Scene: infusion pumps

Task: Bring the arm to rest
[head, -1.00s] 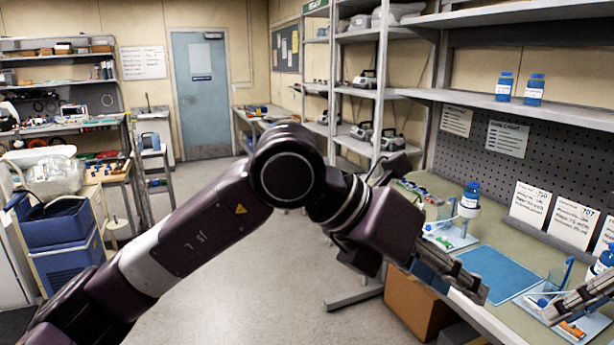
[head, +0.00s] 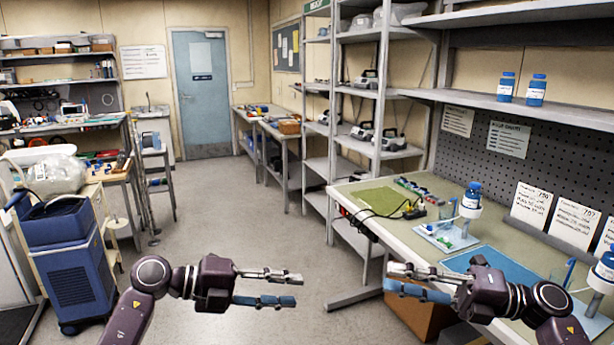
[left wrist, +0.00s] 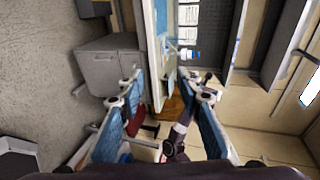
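My left gripper (head: 296,289) is over the floor left of the bench, with its fingers pointing right. It is open and empty. The left wrist view also shows its two blue-padded fingers apart (left wrist: 167,92), with nothing between them. My right gripper (head: 390,279) is in front of the bench's front edge, with its fingers pointing left. Its two fingers are apart and nothing shows between them. The two grippers face each other with a gap between.
The bench (head: 395,232) holds a blue mat (head: 505,262), a bottle (head: 472,193) by a tray, and a green mat (head: 377,198) with dark cables. A brown box (head: 420,314) stands under it. A blue cart unit (head: 70,265) stands at left. The middle floor is clear.

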